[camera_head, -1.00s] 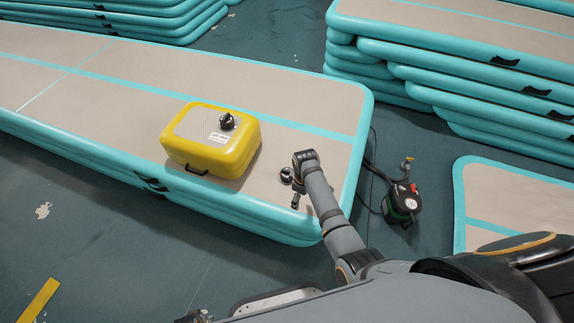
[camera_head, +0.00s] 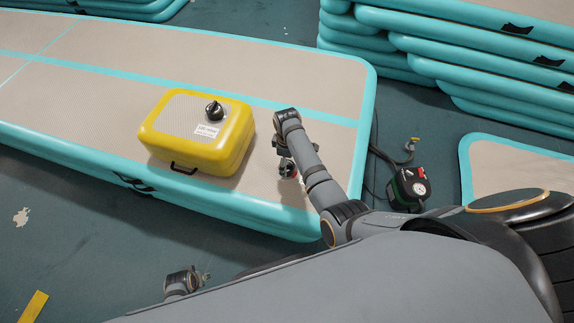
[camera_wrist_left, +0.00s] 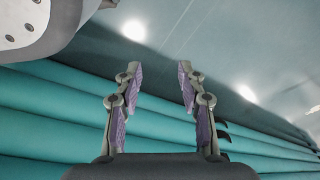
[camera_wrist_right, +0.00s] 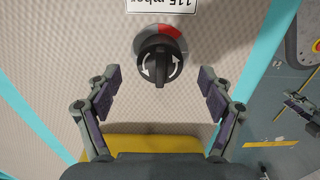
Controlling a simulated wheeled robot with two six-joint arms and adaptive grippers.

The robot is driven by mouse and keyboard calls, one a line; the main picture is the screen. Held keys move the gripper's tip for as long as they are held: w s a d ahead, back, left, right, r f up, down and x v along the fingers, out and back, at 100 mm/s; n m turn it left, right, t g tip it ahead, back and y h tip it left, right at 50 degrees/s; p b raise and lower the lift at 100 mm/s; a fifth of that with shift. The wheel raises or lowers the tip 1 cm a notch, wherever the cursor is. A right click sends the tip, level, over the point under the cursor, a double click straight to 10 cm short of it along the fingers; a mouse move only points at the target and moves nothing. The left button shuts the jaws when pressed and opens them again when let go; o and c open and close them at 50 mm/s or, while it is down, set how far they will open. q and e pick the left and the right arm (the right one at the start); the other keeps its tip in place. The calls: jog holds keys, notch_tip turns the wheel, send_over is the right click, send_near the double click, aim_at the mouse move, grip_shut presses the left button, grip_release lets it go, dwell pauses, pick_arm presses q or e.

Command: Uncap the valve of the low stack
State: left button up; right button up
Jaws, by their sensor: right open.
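The low stack (camera_head: 90,65) has a beige top and teal sides. Its valve cap, a black knob (camera_wrist_right: 159,60) with white turn arrows, shows in the right wrist view beside a red and grey arc and a "115 mbar" label (camera_wrist_right: 161,5). My right gripper (camera_wrist_right: 159,82) is open, with the knob between and a little beyond its fingertips; no contact is visible. In the head view this gripper (camera_head: 287,167) is over the stack's right end and mostly hides the knob. My left gripper (camera_wrist_left: 156,78) is open and empty, with teal layers (camera_wrist_left: 60,110) behind it.
A yellow case (camera_head: 199,133) with its own black knob stands on the low stack, left of my right gripper. A black pump (camera_head: 409,187) with a hose is on the floor to the right. A taller stack (camera_head: 450,60) stands behind it.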

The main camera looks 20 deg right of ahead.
jog(key=shift+f+b, duration=0.35)
jog(key=shift+f, duration=1.15)
pick_arm(q)
jog(key=w+r, duration=0.1)
jog(key=d+r, duration=0.1)
jog(key=r, duration=0.1)
jog(key=shift+w, duration=0.4)
pick_arm(e)
jog(key=c, duration=1.1)
jog(key=shift+r+n+p, duration=0.2)
jog(key=shift+n+p, duration=0.1)
jog(key=shift+p, duration=0.15)
jog(key=shift+n+p, duration=0.75)
jog(key=shift+n, duration=0.35)
jog(key=shift+n+p, duration=0.45)
jog(key=shift+n, duration=0.35)
pick_arm(q)
notch_tip(320, 180, up, 3)
jog(key=shift+r, duration=0.1)
pick_arm(e)
jog(key=shift+f+n, duration=0.15)
jog(key=shift+n, duration=0.25)
